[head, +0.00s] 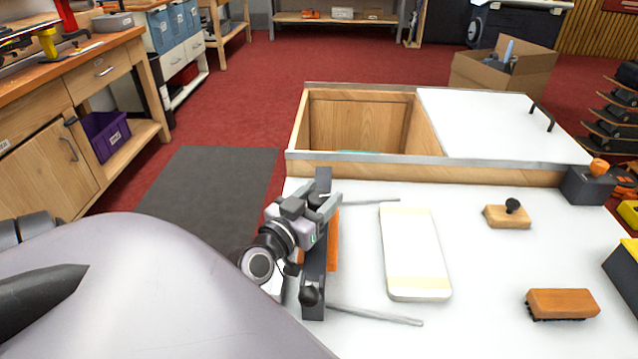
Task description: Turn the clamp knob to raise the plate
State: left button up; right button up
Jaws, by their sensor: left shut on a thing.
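The clamp is a dark grey bar (314,272) running front to back on the white bench top, with an orange strip (333,245) along its right side. A round black knob (310,295) shows at its near end. Thin metal rods stick out to the right at both ends. My left gripper (321,203) comes over the clamp from the left and is shut at its far part. What it grips looks like a clamp knob, mostly hidden by the fingers. Whether the plate is raised cannot be told. My right gripper is out of view.
A white pad with yellowish ends (413,252) lies right of the clamp. Further right are a wooden block with a black knob (507,216) and a wooden brush (562,303). An open wooden bin (298,125) and a white lid (490,122) stand behind.

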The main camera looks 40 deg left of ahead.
aim_at(313, 207)
pick_arm(q)
jog(key=o, duration=0.9)
jog(key=shift+d+f, duration=0.1)
jog(key=shift+f, duration=0.4)
jog(key=shift+o, duration=0.2)
jog(key=shift+r, duration=0.2)
jog(key=shift+s, duration=0.1)
jog(key=shift+s+d, duration=0.2)
jog(key=shift+s, duration=0.95)
jog(key=shift+s+d, duration=0.15)
jog(key=shift+s, duration=1)
jog(key=shift+s+d, duration=0.2)
jog(key=shift+s, duration=0.95)
